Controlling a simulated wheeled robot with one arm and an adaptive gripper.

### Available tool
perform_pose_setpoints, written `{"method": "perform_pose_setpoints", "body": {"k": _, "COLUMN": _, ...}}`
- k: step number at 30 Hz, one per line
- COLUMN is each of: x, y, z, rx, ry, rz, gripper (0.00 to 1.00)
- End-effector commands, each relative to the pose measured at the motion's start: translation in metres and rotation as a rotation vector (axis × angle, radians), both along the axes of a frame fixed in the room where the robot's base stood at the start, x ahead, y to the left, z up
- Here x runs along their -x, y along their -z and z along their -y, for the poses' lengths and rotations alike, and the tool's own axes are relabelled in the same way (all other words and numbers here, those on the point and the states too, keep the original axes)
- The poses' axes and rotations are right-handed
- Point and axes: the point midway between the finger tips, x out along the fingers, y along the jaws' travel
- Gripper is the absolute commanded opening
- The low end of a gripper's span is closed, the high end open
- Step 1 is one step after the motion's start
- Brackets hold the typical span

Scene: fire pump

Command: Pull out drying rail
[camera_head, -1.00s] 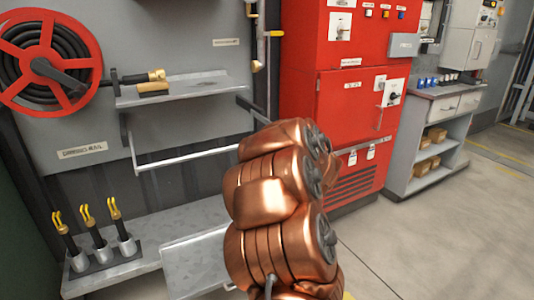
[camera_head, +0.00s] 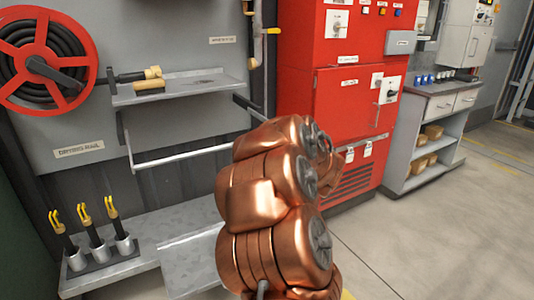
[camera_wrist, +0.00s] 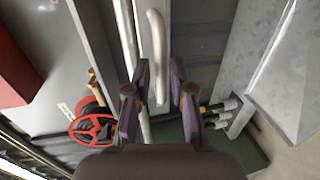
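The drying rail (camera_head: 180,157) is a white horizontal bar below the grey shelf, with a dark bracket at its left end. Its right part is hidden behind my copper-coloured arm. In the wrist view, the pale rail (camera_wrist: 158,60) has a bent end and runs lengthwise in the gap between my fingers. My gripper (camera_wrist: 158,72) is open, one finger on each side of the rail in the picture. I cannot tell whether the rail lies at fingertip depth or beyond. No finger contact is visible. The head view hides my gripper behind the arm.
A red hose reel (camera_head: 45,65) hangs left of the shelf (camera_head: 185,90), above the rail label (camera_head: 78,149). Several yellow-tipped tools (camera_head: 90,225) stand on the low bench (camera_head: 190,213). A red cabinet (camera_head: 340,90) stands right. Floor is clear at far right.

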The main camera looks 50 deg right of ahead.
Motion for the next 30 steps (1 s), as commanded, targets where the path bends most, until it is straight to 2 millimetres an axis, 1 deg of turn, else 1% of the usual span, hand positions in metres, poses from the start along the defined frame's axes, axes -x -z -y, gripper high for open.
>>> {"method": "perform_pose_setpoints", "body": {"k": 3, "x": 0.019, "y": -0.004, "z": -0.007, "rx": 0.0, "ry": 0.005, "rz": -0.003, "gripper": 0.23}}
{"method": "perform_pose_setpoints", "body": {"k": 12, "x": 0.062, "y": -0.013, "z": -0.026, "rx": 0.0, "ry": 0.006, "rz": -0.003, "gripper": 0.23}}
{"method": "perform_pose_setpoints", "body": {"k": 16, "x": 0.076, "y": -0.016, "z": -0.032, "rx": -0.002, "ry": 0.004, "rz": -0.005, "gripper": 0.23}}
{"method": "perform_pose_setpoints", "body": {"k": 21, "x": 0.086, "y": -0.019, "z": -0.037, "rx": 0.001, "ry": 0.003, "rz": -0.002, "gripper": 0.23}}
{"method": "perform_pose_setpoints", "body": {"k": 30, "x": 0.088, "y": -0.02, "z": -0.039, "rx": -0.001, "ry": 0.0, "rz": -0.002, "gripper": 0.23}}
